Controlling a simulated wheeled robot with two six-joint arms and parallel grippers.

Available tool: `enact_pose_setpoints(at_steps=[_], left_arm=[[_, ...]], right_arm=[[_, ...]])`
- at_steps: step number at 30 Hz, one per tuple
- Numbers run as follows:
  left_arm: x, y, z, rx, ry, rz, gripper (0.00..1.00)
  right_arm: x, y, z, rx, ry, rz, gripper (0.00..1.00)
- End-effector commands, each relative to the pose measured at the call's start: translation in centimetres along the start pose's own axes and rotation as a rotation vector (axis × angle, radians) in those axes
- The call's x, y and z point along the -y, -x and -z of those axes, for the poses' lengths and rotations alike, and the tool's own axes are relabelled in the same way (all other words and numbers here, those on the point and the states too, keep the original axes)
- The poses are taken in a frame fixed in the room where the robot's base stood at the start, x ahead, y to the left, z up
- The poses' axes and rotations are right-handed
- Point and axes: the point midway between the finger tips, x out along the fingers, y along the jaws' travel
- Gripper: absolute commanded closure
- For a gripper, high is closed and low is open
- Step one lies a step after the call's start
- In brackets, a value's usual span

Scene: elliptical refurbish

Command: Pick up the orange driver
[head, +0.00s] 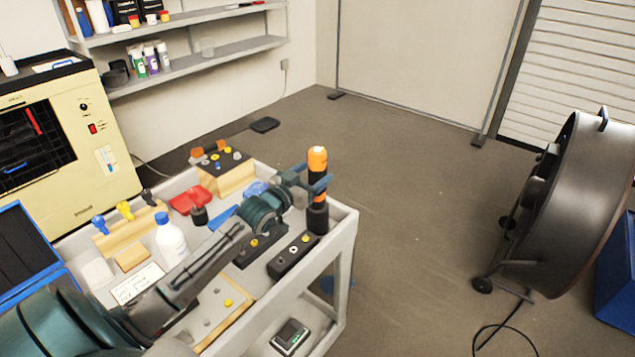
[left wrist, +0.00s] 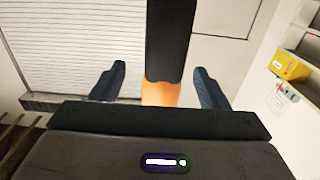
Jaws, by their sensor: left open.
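The orange driver (head: 317,160) stands upright in a black cylindrical holder (head: 317,217) at the cart's right corner. Its top is orange, with black and orange bands below. My left gripper (head: 315,181) is at the driver's upper part and open. In the left wrist view, the driver (left wrist: 168,50) shows as a black and orange handle between the two spread fingers (left wrist: 160,86), with a gap on each side. Its lower end is hidden there behind the gripper body. My right gripper is not in view.
The grey cart (head: 342,240) also carries a white bottle with a blue cap (head: 171,240), a red tray (head: 190,200), a black block with buttons (head: 293,256) and wooden racks. A large black drum fan (head: 585,200) stands on the floor at right. Floor between is clear.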

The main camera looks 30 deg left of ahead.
Motion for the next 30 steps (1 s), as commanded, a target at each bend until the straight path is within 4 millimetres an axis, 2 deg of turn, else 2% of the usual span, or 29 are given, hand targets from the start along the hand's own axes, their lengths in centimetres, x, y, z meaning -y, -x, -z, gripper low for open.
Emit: enact_pose_setpoints(at_steps=[10, 20, 23, 30], left_arm=[[0.3, -4.1, 0.2, -0.001, 0.004, 0.002, 0.31], [0.3, -4.8, 0.2, 0.000, 0.000, 0.000, 0.31], [0.3, -4.8, 0.2, 0.000, 0.000, 0.000, 0.47], [0.3, -4.8, 0.2, 0.000, 0.000, 0.000, 0.94]], right_arm=[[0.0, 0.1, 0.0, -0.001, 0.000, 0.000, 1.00], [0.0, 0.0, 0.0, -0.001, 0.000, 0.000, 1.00], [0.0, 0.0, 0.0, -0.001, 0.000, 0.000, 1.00], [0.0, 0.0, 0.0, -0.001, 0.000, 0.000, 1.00]])
